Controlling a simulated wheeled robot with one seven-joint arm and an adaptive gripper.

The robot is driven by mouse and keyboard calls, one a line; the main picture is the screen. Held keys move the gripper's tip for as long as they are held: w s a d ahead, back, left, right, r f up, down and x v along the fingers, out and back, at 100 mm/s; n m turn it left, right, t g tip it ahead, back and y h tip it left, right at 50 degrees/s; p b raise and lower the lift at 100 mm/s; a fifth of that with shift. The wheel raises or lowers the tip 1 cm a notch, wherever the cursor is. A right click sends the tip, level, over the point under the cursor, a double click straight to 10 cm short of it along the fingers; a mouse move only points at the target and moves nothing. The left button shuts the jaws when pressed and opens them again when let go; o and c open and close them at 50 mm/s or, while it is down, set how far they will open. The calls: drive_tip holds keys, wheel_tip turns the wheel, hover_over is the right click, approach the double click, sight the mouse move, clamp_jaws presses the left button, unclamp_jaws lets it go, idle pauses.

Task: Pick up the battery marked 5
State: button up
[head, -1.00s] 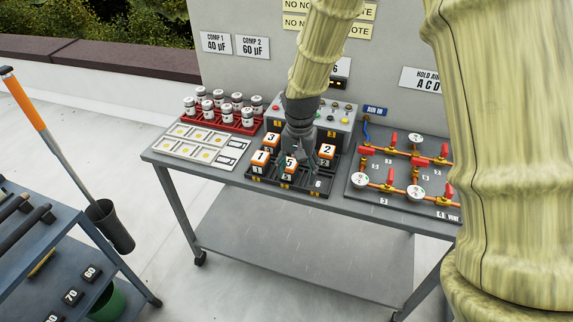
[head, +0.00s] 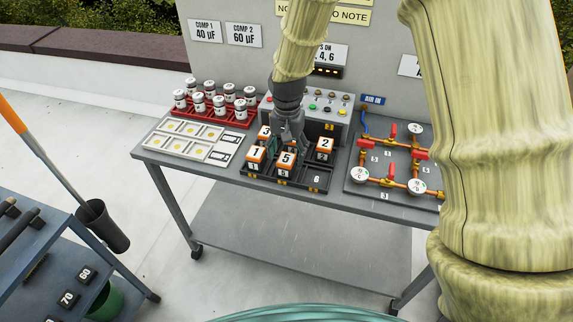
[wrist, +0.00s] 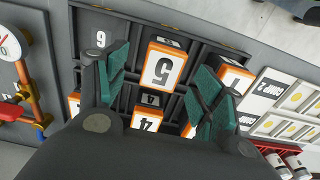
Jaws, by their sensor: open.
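The battery marked 5 (head: 287,160), an orange and white block with a black number, stands in the front middle compartment of a dark tray (head: 318,190). My gripper (head: 287,143) is open, pointing down just behind and above it in the head view. In the wrist view, the open fingers (wrist: 162,72) stand on either side of battery 5 (wrist: 163,68), with gaps between. I cannot tell whether the fingertips are below its top. Battery 4 (wrist: 147,121) lies beneath the gripper, mostly hidden in the head view.
Battery 1 (head: 255,154) stands left of battery 5, and battery 2 (head: 324,147) behind right. Battery 3 (head: 264,132) is partly hidden. The compartment marked 6 (head: 316,179) is empty. A red rack (head: 212,115), a button box (head: 335,128) and a valve panel (head: 385,205) surround the tray.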

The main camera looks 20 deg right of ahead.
sight(286, 158)
drive_tip(key=shift+w+a+f+p, duration=0.1)
drive_tip(key=shift+f+p, duration=0.8)
drive_tip(key=shift+f, duration=1.7)
drive_tip(key=c, duration=1.3)
drive_tip(key=shift+r, duration=0.1)
drive_tip(key=shift+c, duration=0.2)
